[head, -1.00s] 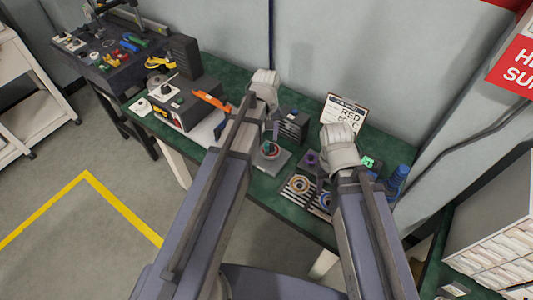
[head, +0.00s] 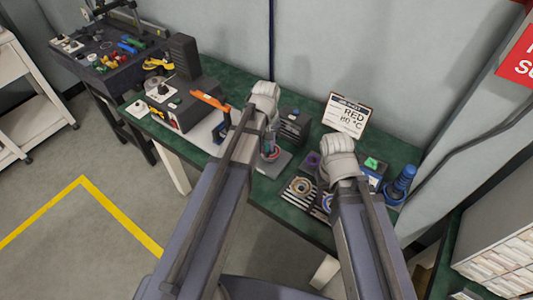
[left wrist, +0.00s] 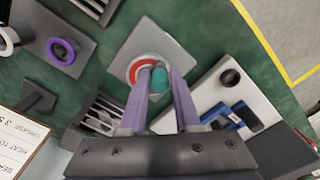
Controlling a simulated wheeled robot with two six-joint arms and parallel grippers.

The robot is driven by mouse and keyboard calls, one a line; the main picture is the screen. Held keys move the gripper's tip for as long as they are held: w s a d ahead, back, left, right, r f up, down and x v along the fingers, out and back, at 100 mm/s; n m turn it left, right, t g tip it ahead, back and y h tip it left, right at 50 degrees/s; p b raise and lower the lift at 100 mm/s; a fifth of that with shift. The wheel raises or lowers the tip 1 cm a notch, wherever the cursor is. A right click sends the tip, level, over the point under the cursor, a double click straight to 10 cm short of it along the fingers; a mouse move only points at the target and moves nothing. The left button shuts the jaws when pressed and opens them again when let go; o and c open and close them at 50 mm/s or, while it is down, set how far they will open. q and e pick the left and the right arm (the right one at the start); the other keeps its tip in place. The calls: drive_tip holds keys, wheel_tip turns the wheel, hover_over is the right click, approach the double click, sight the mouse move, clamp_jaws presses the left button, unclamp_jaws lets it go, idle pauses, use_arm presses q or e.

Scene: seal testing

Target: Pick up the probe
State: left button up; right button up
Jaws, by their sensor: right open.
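A small teal piece (left wrist: 160,86), which looks like the probe, stands over a red and white ring (left wrist: 141,66) on a square grey plate (left wrist: 124,56). My left gripper (left wrist: 161,76) points down with one finger on each side of it; I cannot tell whether the fingers touch it. In the head view my left gripper (head: 268,146) is above the same grey plate (head: 279,165), partly hidden by its own arm. My right gripper (head: 322,182) is open and empty by the striped block with rings, largely hidden behind its wrist.
A card (head: 347,115) and a dark slotted block (head: 293,126) stand behind the grippers. A blue item (head: 399,186) stands at the right. A box (head: 185,104) with an orange-topped stand (head: 212,101) is at the left. A purple ring (left wrist: 61,50) lies on a dark block near the left gripper.

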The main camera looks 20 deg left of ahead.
sight(266, 144)
use_arm(q)
clamp_jaws()
drive_tip(key=shift+r, duration=0.15)
use_arm(e)
drive_tip(key=shift+r, duration=0.1)
use_arm(q)
wheel_tip(266, 144, up, 10)
drive_tip(key=p, duration=1)
use_arm(e)
wheel_tip(266, 144, up, 10)
use_arm(q)
drive_tip(key=shift+f, duration=0.25)
use_arm(e)
drive_tip(key=shift+f, duration=0.25)
